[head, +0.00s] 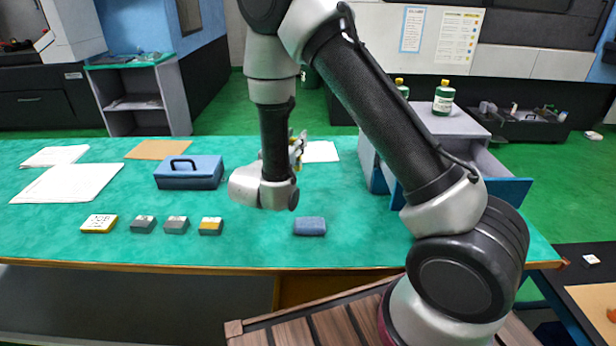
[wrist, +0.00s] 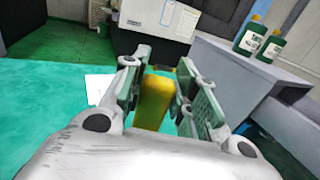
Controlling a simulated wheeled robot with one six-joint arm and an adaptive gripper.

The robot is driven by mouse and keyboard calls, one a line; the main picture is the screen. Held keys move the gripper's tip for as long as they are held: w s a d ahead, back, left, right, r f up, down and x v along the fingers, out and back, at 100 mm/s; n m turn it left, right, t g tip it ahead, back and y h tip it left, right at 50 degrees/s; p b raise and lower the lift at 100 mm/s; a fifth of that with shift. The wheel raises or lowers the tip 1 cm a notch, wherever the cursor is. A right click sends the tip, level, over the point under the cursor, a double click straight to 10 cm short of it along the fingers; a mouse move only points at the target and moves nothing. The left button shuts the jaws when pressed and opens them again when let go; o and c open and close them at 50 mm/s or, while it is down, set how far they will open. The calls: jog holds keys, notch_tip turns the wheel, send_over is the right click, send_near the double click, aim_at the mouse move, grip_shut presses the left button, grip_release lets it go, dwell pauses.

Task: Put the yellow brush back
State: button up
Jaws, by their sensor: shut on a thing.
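The yellow brush (wrist: 153,102) is between the fingers of my gripper (wrist: 158,72) in the wrist view. Only a plain yellow stretch of it shows; its bristles cannot be made out. My gripper is shut on it. In the head view my gripper (head: 297,150) is above the green bench, mostly hidden behind my arm, pointing away toward the far side. The brush can hardly be made out there.
The green bench top (head: 260,240) holds a blue toolbox (head: 189,172), a blue block (head: 309,226), several small blocks and papers (head: 70,184). A grey cabinet (head: 440,122) with an open blue-fronted drawer (head: 509,191) stands right, with green bottles (head: 443,100) on top.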

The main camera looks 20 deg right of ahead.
notch_tip(320, 180, down, 3)
jog(key=shift+d+f, duration=0.1)
jog(key=shift+d, duration=0.05)
jog(key=shift+f, duration=2.3)
jog(key=shift+f, duration=0.15)
jog(key=o, duration=1.1)
